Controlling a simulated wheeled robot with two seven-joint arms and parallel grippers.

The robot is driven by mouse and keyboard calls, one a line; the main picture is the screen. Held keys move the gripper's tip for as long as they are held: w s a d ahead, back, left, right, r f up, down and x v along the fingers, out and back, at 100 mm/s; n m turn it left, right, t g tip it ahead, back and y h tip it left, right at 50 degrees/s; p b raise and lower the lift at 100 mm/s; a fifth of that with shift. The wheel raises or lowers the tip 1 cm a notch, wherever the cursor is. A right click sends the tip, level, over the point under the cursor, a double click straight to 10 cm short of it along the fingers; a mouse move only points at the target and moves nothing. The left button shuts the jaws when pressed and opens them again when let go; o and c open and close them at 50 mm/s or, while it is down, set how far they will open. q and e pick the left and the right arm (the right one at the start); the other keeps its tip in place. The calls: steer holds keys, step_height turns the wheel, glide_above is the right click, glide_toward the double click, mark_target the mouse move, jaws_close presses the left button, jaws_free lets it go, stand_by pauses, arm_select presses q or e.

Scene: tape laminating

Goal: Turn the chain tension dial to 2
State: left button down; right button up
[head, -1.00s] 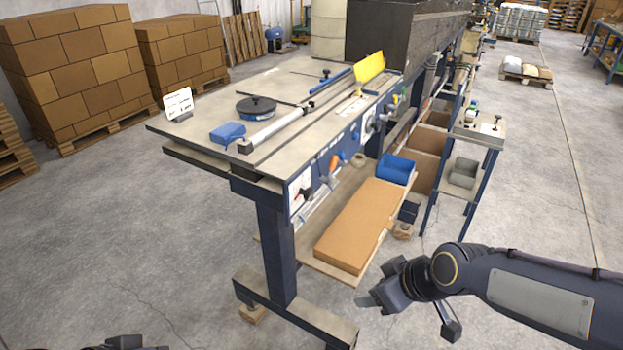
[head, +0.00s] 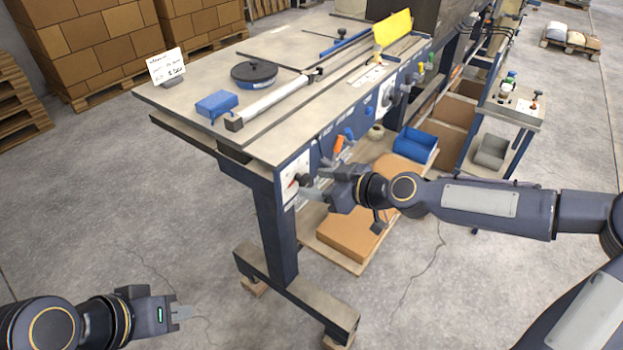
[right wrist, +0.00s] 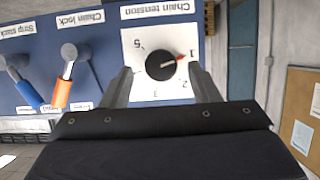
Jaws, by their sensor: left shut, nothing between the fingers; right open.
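The chain tension dial (right wrist: 160,66) is a round black knob with a red pointer on a white plate, upside down in the right wrist view. Its pointer is at the 1 mark; the 2 mark (right wrist: 184,84) is beside it. In the head view the dial's white plate (head: 289,179) is at the near end of the machine's blue side panel. My right gripper (right wrist: 160,84) is open, its fingers on either side of the lower part of the plate; I cannot tell whether they touch the knob. My left gripper (head: 186,312) is shut and empty, low at the left, away from the machine.
The orange-handled chain lock lever (right wrist: 64,84) and a blue-handled lever (right wrist: 24,88) sit beside the dial. The machine's table (head: 190,90) is above. A shelf with a cardboard slab (head: 345,236) and a blue bin (head: 418,145) is below. The floor in front is clear.

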steer(key=shift+x, duration=1.15)
steer(key=shift+s, duration=0.1)
steer(key=c, duration=0.9)
steer(key=shift+c, duration=0.2)
